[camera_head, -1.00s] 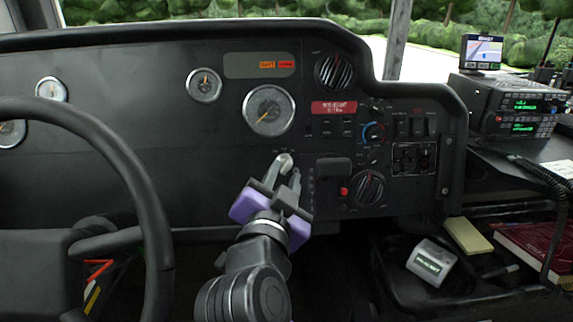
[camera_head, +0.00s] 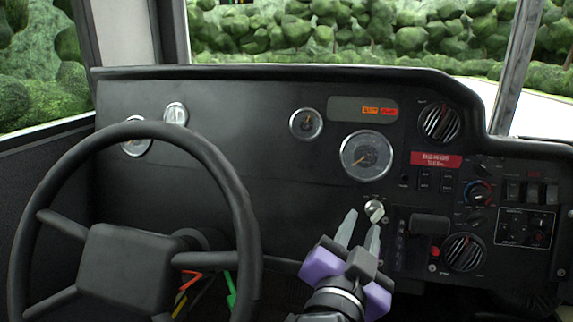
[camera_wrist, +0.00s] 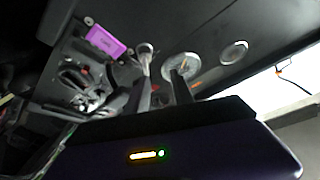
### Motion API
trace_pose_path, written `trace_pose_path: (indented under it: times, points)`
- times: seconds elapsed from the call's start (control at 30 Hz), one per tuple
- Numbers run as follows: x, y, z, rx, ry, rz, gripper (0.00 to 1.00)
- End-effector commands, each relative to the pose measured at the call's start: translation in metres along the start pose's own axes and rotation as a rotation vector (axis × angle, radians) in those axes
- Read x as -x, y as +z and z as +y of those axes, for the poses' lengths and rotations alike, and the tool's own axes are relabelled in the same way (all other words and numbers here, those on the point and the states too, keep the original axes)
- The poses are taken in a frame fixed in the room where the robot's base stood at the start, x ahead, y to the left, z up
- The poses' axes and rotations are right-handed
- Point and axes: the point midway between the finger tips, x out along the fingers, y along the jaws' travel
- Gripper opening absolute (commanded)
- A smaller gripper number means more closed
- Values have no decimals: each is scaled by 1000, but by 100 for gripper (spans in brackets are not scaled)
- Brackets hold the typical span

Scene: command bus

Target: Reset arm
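My gripper (camera_head: 361,226), with grey fingers and purple sides, is in front of the dashboard in the head view. Its two fingers stand apart with a gap and nothing between them. A small silver knob (camera_head: 374,210) on the dashboard is by the tip of the right finger. In the wrist view the knob (camera_wrist: 145,48) shows at the tip of the left finger, outside the gap between the fingers (camera_wrist: 163,70). I cannot tell whether the finger touches it.
The steering wheel (camera_head: 243,205) is to the left of my gripper. The black dashboard (camera_head: 260,170) carries a large gauge (camera_head: 366,156), a red label (camera_head: 436,159), and switches and dials to the right. Coloured wires (camera_head: 231,290) hang below the dashboard.

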Motion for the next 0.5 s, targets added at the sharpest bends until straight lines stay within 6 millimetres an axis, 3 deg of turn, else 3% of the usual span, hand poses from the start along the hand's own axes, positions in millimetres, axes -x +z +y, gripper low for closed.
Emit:
trace_pose_path:
  times: [0.1,0.2,0.37,0.5]
  points:
    - [4,-5,-31,79,-140,13,29]
    - [14,6,-44,162,-257,11,29]
    - [36,34,-42,281,-414,3,29]
    - [61,60,-24,361,-523,-9,29]
